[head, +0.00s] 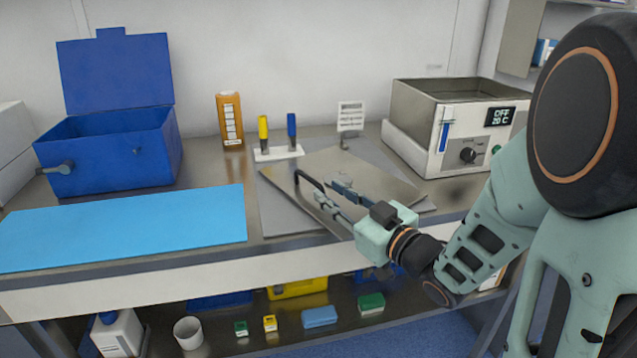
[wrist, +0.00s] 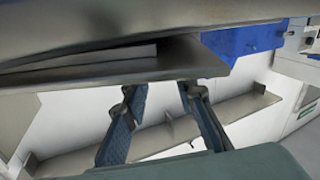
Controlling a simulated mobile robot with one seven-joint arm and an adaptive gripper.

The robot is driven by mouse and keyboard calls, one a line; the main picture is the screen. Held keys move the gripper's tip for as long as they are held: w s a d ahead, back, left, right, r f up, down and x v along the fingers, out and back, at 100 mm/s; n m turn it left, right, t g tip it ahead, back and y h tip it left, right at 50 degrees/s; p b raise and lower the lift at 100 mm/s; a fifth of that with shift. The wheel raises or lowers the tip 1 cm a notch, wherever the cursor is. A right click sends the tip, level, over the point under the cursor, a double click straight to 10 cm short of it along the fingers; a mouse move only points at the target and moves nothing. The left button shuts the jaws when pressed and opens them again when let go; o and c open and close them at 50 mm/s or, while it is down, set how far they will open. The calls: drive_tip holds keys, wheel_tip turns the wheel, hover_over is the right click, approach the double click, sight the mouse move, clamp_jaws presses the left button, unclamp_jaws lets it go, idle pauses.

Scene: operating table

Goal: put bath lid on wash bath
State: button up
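The wash bath (head: 462,118) is a steel-topped open box at the back right of the table, its display reading OFF 20 C. The bath lid (head: 385,178) is a flat grey metal plate on the middle of the table, left of the bath. A dark bent rod (head: 308,178), apparently its handle, shows near the fingers. My gripper (head: 327,191) is over the lid, fingers pointing left. In the wrist view my gripper (wrist: 158,95) has its two fingers apart with nothing clearly held between them. Whether they straddle the handle I cannot tell.
A blue open box (head: 110,150) and a light blue mat (head: 125,228) occupy the left. An orange box (head: 230,120), a white stand (head: 277,154) with yellow and blue pens and a small sign (head: 351,117) stand behind the lid. A lower shelf (head: 270,335) holds several small items.

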drive_tip(key=shift+b+v, duration=0.75)
drive_tip(key=shift+v, duration=1.65)
drive_tip(key=shift+o, duration=0.6)
